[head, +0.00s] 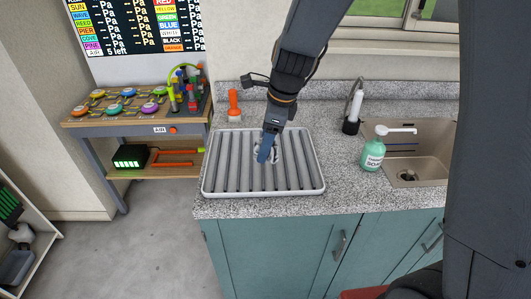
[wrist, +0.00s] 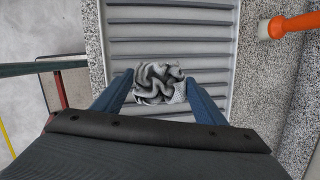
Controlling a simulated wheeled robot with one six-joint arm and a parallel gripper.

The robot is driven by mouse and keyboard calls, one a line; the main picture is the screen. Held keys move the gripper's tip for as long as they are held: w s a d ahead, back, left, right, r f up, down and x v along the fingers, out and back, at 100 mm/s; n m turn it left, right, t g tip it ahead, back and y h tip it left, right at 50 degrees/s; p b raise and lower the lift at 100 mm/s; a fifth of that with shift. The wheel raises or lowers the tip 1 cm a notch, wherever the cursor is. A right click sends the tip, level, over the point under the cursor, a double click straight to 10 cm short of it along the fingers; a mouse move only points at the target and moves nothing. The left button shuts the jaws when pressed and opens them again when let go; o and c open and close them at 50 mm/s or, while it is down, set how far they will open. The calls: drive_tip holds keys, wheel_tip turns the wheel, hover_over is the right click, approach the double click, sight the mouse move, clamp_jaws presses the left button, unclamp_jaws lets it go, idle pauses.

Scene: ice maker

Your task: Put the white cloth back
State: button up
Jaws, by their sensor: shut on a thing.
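The white cloth (wrist: 158,84) is a crumpled white and grey bundle between the two blue fingers of my gripper (wrist: 160,92) in the wrist view. In the head view my gripper (head: 266,152) points down over the middle of a ribbed grey tray (head: 222,188), and a little of the cloth (head: 275,153) shows beside the fingers. My gripper is shut on the cloth. The tray also shows below the cloth in the wrist view (wrist: 170,15). I cannot tell whether the cloth touches the ribs.
The tray lies on a speckled counter (head: 345,195). A green soap bottle (head: 373,155), a faucet (head: 353,105) and a sink (head: 420,160) are to the right. A wooden bench (head: 130,115) with coloured parts is on the left.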

drive_tip(key=shift+f, duration=2.3)
drive_tip(key=shift+f, duration=0.1)
drive_tip(key=o, duration=1.2)
